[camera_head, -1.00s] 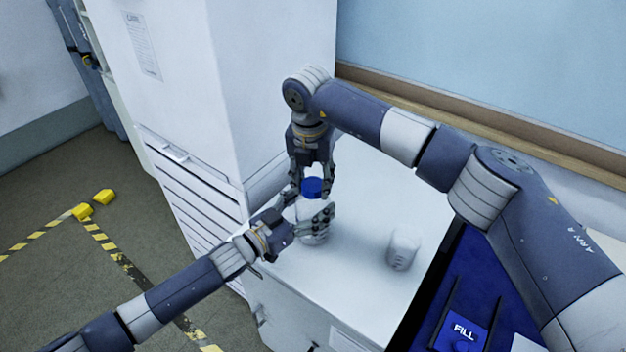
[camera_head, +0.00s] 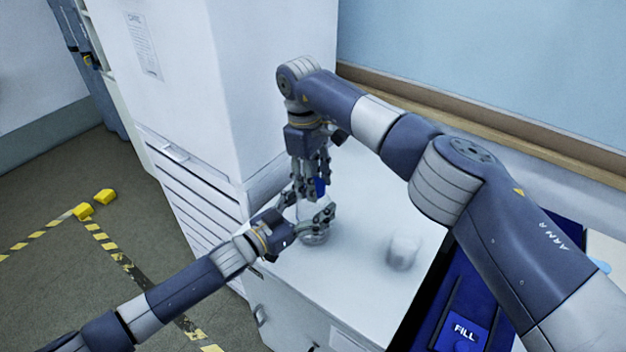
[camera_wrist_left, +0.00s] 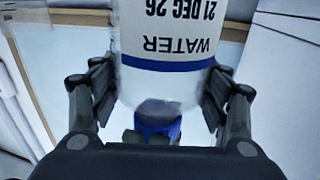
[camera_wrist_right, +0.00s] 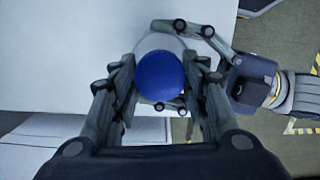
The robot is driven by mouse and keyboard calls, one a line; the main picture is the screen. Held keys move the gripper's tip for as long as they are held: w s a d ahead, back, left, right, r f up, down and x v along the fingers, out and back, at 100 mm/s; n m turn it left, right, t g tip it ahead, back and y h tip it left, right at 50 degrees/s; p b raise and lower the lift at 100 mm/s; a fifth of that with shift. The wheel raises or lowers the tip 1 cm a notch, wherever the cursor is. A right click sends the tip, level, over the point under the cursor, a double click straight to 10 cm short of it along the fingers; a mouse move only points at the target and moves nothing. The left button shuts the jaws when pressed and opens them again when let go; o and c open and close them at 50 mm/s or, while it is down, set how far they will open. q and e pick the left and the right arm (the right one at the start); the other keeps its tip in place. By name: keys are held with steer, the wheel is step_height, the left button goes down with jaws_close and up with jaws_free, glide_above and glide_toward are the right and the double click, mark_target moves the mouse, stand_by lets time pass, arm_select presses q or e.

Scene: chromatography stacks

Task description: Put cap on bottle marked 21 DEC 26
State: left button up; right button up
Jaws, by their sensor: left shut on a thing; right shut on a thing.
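The bottle (camera_head: 312,238) stands upright on the white counter. Its label in the left wrist view (camera_wrist_left: 170,22) reads WATER and 21 DEC 26. My left gripper (camera_head: 318,214) is shut around the bottle's side. The blue cap (camera_head: 319,187) is at the bottle's mouth, and in the right wrist view the cap (camera_wrist_right: 160,76) lies over the bottle's top. My right gripper (camera_wrist_right: 160,88) comes from above and is shut on the cap. I cannot tell whether the cap is fully seated.
A second white bottle (camera_head: 403,252) stands to the right on the counter (camera_head: 355,290). A blue tray with a FILL sign (camera_head: 464,332) lies at the lower right. A tall white cabinet (camera_head: 265,95) stands close behind on the left. Clear counter lies between the bottles.

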steer(key=shift+m, duration=1)
steer(key=o, duration=0.8)
steer(key=shift+o, duration=0.2)
steer(key=shift+r, duration=2.3)
steer(key=shift+c, duration=0.4)
